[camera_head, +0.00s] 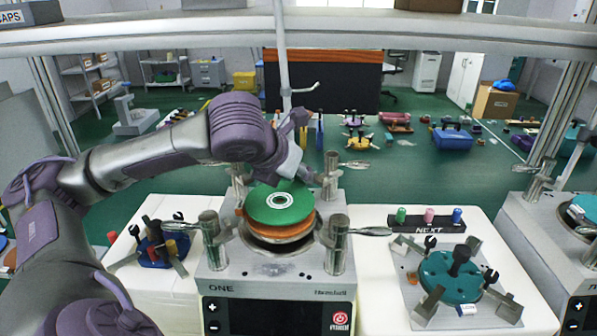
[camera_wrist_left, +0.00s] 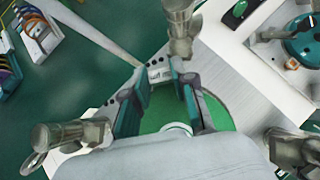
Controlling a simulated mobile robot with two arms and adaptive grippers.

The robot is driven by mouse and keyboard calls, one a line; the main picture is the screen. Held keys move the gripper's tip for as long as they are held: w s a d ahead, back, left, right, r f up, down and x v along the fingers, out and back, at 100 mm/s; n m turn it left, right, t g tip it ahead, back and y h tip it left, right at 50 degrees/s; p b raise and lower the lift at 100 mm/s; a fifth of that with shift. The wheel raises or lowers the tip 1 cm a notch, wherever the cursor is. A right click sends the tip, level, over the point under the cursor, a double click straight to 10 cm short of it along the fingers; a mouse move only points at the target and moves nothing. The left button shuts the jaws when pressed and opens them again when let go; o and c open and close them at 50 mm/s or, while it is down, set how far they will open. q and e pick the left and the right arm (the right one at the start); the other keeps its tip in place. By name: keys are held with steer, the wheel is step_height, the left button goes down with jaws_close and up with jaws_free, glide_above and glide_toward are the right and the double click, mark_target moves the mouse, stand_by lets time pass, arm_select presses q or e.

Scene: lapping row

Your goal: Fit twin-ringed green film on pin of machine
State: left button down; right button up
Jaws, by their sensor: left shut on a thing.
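The green film (camera_head: 262,211) is a round disc with white twin rings at its centre, seen in the head view above the machine marked ONE (camera_head: 262,268). It lies over or just above an orange disc (camera_head: 283,234); I cannot tell if they touch. The machine's pin is hidden. My left gripper (camera_head: 291,172) is at the film's far edge, shut on it, its fingertips mostly hidden. In the left wrist view, the two fingers (camera_wrist_left: 162,84) come down at the green film (camera_wrist_left: 217,112), part of which is covered by my wrist. My right gripper is not in view.
Several metal posts with side handles (camera_head: 337,245) surround the disc. A teal round fixture (camera_head: 450,278) stands on the right table, with a NEXT rack (camera_head: 430,225) behind it. A blue fixture (camera_head: 160,243) is at left. An upright pole (camera_head: 283,60) rises behind my gripper.

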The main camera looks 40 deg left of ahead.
arm_select(q)
steer(key=shift+p, duration=0.4)
steer(key=shift+p, duration=0.4)
stand_by(0.5)
steer(key=shift+f+b, duration=0.7)
steer(key=shift+f, duration=0.45)
steer(key=c, duration=0.9)
jaws_free()
steer(key=shift+o, duration=0.2)
steer(key=shift+r, duration=0.1)
steer(key=v, duration=1.2)
